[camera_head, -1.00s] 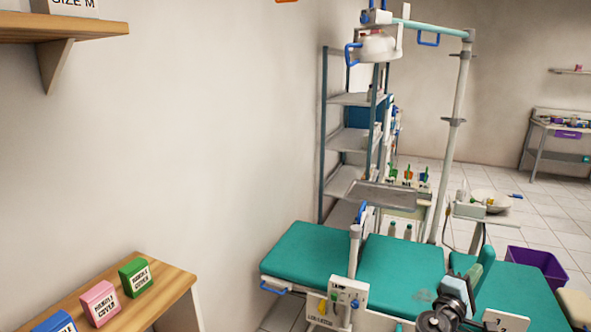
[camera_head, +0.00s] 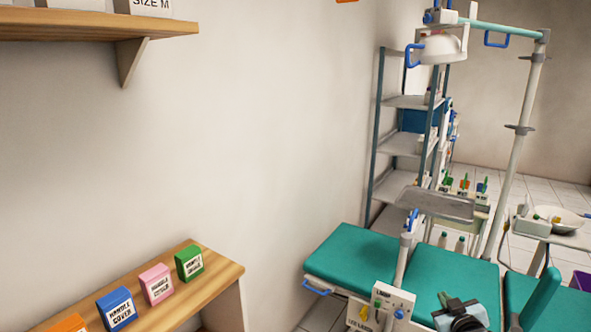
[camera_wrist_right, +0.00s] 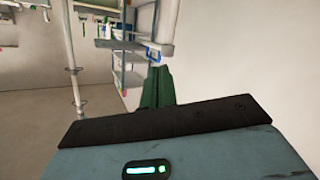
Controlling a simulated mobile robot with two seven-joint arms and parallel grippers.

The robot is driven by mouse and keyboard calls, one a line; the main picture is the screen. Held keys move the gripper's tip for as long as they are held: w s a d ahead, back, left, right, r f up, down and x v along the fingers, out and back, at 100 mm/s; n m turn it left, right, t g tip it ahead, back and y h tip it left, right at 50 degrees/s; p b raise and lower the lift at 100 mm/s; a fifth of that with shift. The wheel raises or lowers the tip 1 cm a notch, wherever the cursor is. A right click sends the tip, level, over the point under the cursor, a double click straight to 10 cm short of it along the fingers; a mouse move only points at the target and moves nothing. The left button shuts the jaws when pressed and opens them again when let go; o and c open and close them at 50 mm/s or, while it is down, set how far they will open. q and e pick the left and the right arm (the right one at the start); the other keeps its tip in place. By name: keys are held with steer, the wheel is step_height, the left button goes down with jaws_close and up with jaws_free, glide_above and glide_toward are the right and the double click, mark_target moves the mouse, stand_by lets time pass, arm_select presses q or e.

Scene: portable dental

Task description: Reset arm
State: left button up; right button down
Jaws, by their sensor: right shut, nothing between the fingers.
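My right gripper (camera_head: 458,308) shows at the bottom right of the head view, dark and partly cut off by the lower edge. It appears in front of the teal dental chair (camera_head: 345,255); I cannot tell the gap between them. It is shut with nothing held. In the right wrist view, the blue-grey housing with a black bar (camera_wrist_right: 160,122) fills the lower part. My left gripper is not in view.
A wooden table (camera_head: 215,278) with blue, pink and green boxes stands at lower left, under a wall shelf (camera_head: 75,28). A metal rack (camera_head: 400,145), a tray (camera_head: 435,205) and a lamp pole (camera_head: 520,130) stand behind the chair. White wall lies between.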

steer(key=s+a+f+g+y, duration=0.1)
steer(key=s+a+f+g, duration=0.1)
steer(key=s+a+f, duration=0.5)
steer(key=s+a+f+g+y, duration=0.1)
steer(key=s+a+f, duration=0.2)
steer(key=s+f, duration=0.8)
steer(key=s+a+f+g, duration=0.1)
steer(key=s+a, duration=0.3)
steer(key=s, duration=1)
steer(key=s+a+f+m+g+y, duration=0.1)
steer(key=s+a, duration=0.3)
steer(key=s, duration=0.9)
steer(key=shift+s+a+f+g+y, duration=0.3)
steer(key=shift+s+a+g, duration=0.05)
steer(key=shift+g, duration=0.35)
steer(key=shift+a, duration=0.1)
